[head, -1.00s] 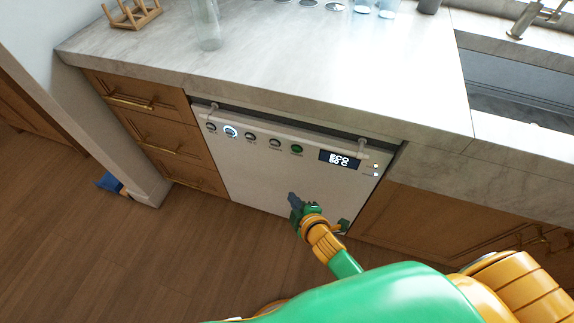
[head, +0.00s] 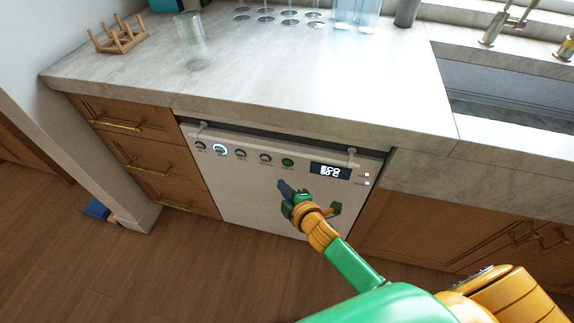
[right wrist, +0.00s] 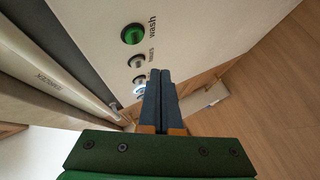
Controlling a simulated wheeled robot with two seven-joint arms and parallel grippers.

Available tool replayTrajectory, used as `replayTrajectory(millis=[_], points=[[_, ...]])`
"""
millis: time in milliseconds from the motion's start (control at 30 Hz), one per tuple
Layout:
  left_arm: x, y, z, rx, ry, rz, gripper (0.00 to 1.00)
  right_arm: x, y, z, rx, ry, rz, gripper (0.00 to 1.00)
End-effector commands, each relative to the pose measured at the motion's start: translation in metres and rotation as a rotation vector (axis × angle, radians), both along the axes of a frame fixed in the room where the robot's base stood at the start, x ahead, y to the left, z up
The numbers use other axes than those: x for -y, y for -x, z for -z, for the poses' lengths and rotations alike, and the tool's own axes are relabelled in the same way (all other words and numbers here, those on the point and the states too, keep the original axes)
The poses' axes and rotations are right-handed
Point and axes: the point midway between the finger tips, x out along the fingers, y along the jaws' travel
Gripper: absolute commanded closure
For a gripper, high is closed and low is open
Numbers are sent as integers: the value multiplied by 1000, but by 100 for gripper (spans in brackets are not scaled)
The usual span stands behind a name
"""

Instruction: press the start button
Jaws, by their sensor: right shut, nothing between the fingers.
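The white dishwasher (head: 245,190) is built in under the counter, with a row of round buttons along its top front. One button is green (head: 288,162); in the right wrist view this green button (right wrist: 133,34) has the word "wash" beside it. No button reads "start" that I can make out. My right gripper (head: 282,185) is shut and empty, just below the green button in the head view. In the right wrist view its fingertips (right wrist: 160,74) appear apart from the green button. My left gripper is not in view.
Another button (head: 220,149) has a lit ring, and a display (head: 330,171) reads ECO. A bar handle (right wrist: 70,70) runs along the door's top. The marble counter (head: 300,85) overhangs above. A clear glass (head: 192,42) and wooden rack (head: 120,40) stand on it.

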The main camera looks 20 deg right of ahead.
Motion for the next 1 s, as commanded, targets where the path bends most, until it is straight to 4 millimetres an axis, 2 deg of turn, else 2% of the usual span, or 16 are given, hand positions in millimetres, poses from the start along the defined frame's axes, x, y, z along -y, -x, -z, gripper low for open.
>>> replayTrajectory(millis=[100, 333, 1000], points=[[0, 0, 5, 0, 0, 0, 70, 10, -14, 1, 1, 4, 1, 100], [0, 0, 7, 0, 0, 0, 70, 21, -31, 0, 0, 1, 0, 100], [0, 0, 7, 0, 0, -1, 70, 23, -33, 0, -1, 0, 2, 100]])
